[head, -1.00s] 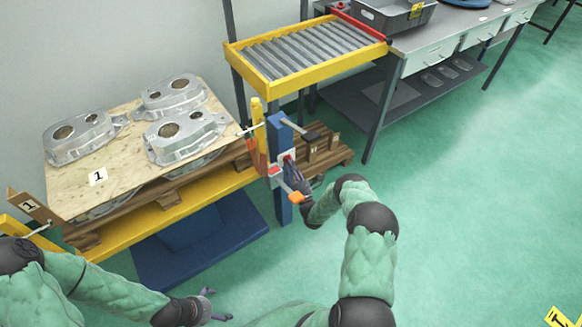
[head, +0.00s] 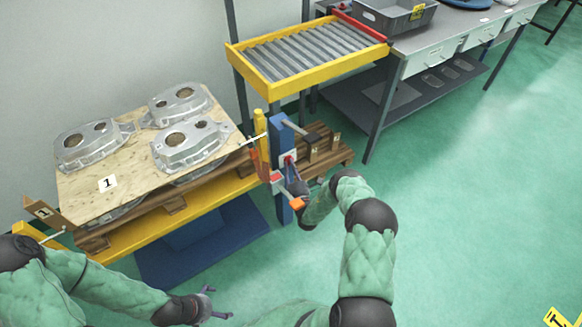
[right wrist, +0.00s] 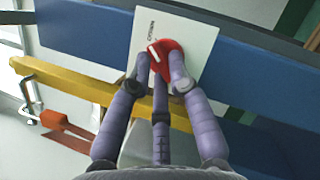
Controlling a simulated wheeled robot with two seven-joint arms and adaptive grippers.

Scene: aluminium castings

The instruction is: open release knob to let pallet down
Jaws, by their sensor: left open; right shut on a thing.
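The red release knob (right wrist: 166,58) sits on a white plate (right wrist: 196,42) on a blue post (head: 281,135). My right gripper (right wrist: 160,66) is shut on the knob, its purple fingers around it in the right wrist view. In the head view the right hand (head: 297,183) is at the post and partly hidden by my arm. The wooden pallet (head: 176,201) rests on a yellow lift frame (head: 150,232) and carries a board (head: 137,185) with several aluminium castings (head: 191,146). My left gripper (head: 207,303) is open and empty, low in front of the lift.
A yellow roller conveyor (head: 305,65) stands behind the post. A workbench (head: 440,50) with a grey crate (head: 392,17) is at the back right. A blue base (head: 200,250) lies under the lift.

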